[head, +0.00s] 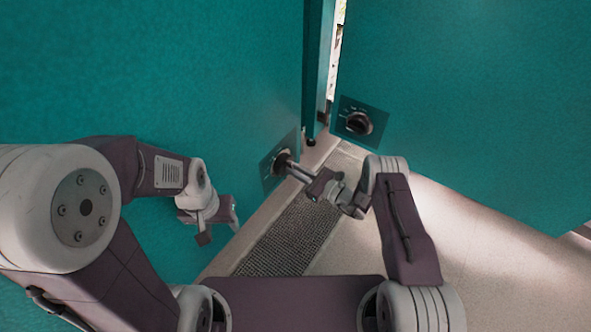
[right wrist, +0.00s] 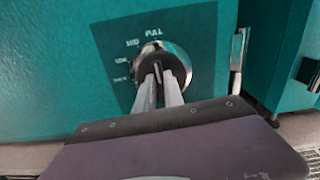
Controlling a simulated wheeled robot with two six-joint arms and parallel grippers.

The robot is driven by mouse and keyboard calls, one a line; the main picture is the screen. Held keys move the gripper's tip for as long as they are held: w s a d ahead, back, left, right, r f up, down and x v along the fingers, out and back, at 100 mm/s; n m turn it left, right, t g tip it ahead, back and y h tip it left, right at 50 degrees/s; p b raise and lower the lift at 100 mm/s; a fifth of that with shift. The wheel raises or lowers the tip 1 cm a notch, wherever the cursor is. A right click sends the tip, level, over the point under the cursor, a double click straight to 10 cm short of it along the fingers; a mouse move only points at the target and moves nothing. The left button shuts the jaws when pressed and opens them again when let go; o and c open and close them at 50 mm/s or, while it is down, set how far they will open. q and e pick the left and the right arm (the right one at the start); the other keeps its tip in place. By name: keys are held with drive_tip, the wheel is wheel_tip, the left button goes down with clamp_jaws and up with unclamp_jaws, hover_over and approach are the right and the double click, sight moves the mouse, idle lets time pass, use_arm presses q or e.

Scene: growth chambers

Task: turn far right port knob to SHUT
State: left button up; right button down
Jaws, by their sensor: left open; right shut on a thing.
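A round dark knob (head: 281,163) with a shiny rim sits on a dark plate on the left teal wall. My right gripper (head: 291,166) is shut on this knob. In the right wrist view the knob (right wrist: 153,62) shows between the two grey fingers (right wrist: 159,84). Its plate has white marks to the left and above, with "FULL" at the top. The fingers partly hide the knob, and I cannot tell its setting surely. A second black knob (head: 359,123) is on the right teal wall, apart from both grippers. My left gripper (head: 219,229) is open and empty.
The left teal wall (head: 190,60) and right teal wall (head: 470,90) meet near a narrow bright gap. A dark floor grate (head: 290,240) runs beneath my right arm. The pale floor (head: 490,260) at the right is clear.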

drive_tip(key=shift+s+a+f+n+p, duration=0.15)
drive_tip(key=shift+n+p, duration=0.8)
drive_tip(key=shift+n, duration=1.9)
drive_tip(key=shift+s+f+n+p, duration=0.15)
drive_tip(key=shift+n+p, duration=0.8)
drive_tip(key=shift+n, duration=1.85)
drive_tip(key=shift+s+a+f+n+p, duration=0.15)
drive_tip(key=shift+n+p, duration=0.8)
drive_tip(key=shift+n, duration=1.9)
drive_tip(key=shift+w+d, duration=0.1)
drive_tip(key=c, duration=1.4)
unclamp_jaws()
drive_tip(key=shift+c, duration=0.2)
drive_tip(key=p+v, duration=0.4)
drive_tip(key=v, duration=0.5)
